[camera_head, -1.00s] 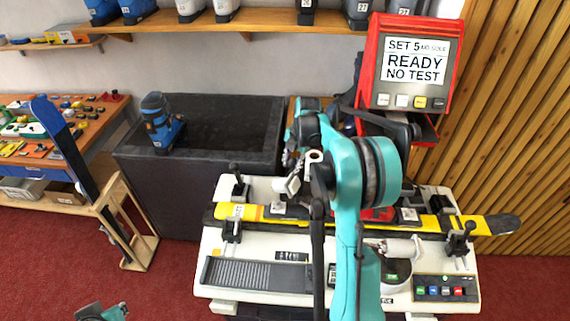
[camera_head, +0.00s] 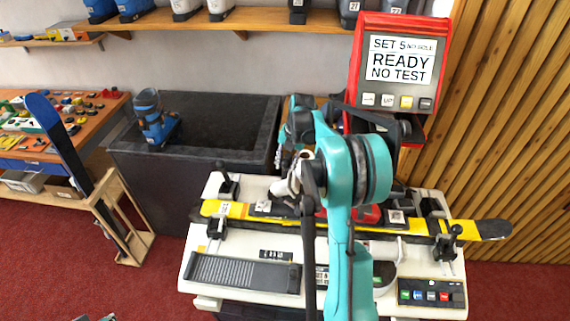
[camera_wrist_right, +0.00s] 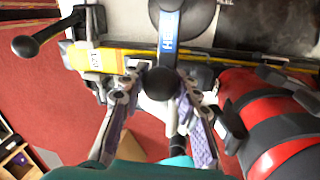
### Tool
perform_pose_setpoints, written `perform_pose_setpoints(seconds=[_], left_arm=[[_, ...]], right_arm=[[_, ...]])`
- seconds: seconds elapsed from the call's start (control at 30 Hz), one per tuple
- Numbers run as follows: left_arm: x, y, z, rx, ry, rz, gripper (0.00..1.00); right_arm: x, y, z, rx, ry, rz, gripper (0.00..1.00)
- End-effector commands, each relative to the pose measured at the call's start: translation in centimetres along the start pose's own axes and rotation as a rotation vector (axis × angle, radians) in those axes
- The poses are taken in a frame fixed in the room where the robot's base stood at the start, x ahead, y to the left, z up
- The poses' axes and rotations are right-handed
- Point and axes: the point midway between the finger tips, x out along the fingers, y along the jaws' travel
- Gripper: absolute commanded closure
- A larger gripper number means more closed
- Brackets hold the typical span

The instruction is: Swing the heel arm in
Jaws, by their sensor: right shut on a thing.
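The heel arm (camera_wrist_right: 170,25) shows in the right wrist view as a bar with a blue label lettered "HE", ending in a round black knob (camera_wrist_right: 156,83). My right gripper (camera_wrist_right: 165,78) is shut on this knob, with a finger on each side of it. In the head view my right gripper (camera_head: 287,186) is over the middle of the white bench machine (camera_head: 215,242), partly hidden by my own teal arm. The heel arm cannot be made out there. My left gripper does not show clearly.
A yellow ski (camera_head: 470,228) lies clamped across the machine. A black clamp handle (camera_wrist_right: 26,46) and a red and black boot (camera_wrist_right: 275,120) flank the gripper in the wrist view. A red display (camera_head: 402,68) reads "READY NO TEST". A dark bin (camera_head: 190,185) stands behind left.

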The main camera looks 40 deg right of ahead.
Motion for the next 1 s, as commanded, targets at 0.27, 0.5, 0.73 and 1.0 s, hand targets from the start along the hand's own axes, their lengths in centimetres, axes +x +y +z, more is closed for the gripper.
perform_pose_setpoints(seconds=[0.27,0.5,0.73,1.0], left_arm=[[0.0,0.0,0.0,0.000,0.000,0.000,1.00],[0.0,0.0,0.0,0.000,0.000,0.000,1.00],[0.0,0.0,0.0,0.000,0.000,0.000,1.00],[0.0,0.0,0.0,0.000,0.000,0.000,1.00]], right_arm=[[-0.1,-0.1,0.2,0.001,-0.005,-0.002,0.49],[-0.1,0.0,0.1,0.001,-0.003,-0.001,0.48],[-1.6,-0.1,0.1,0.001,-0.003,0.000,0.48],[-7.4,-0.2,0.1,0.002,-0.003,0.000,0.48]])
